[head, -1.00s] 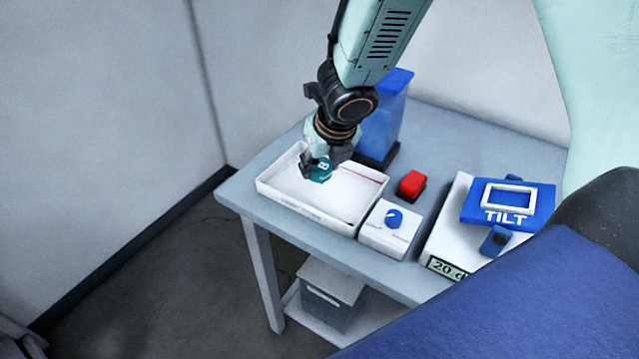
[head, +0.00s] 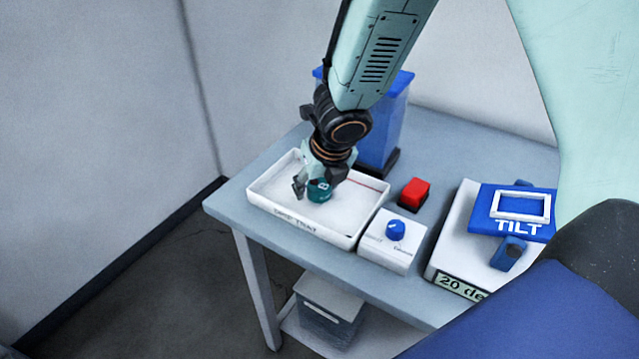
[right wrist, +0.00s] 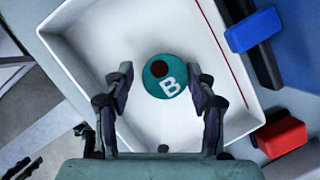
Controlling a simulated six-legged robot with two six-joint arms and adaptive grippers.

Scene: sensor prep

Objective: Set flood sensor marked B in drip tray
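The flood sensor, a small teal disc marked B (head: 319,192), is in the white drip tray (head: 296,224), whose front wall carries its name. In the right wrist view, the sensor (right wrist: 172,90) shows its white B and a dark round spot face up against the tray floor (right wrist: 110,42). My right gripper (head: 318,184) is over the tray. In the right wrist view, its fingers (right wrist: 162,88) stand apart on either side of the sensor with gaps, not gripping it. My left gripper is out of view.
A white box with a blue knob (head: 395,230) stands right of the tray, with a red button (head: 414,193) behind it. A tall blue container (head: 381,128) stands behind the tray. A TILT device (head: 507,212) is at the right. The table's left corner is bare.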

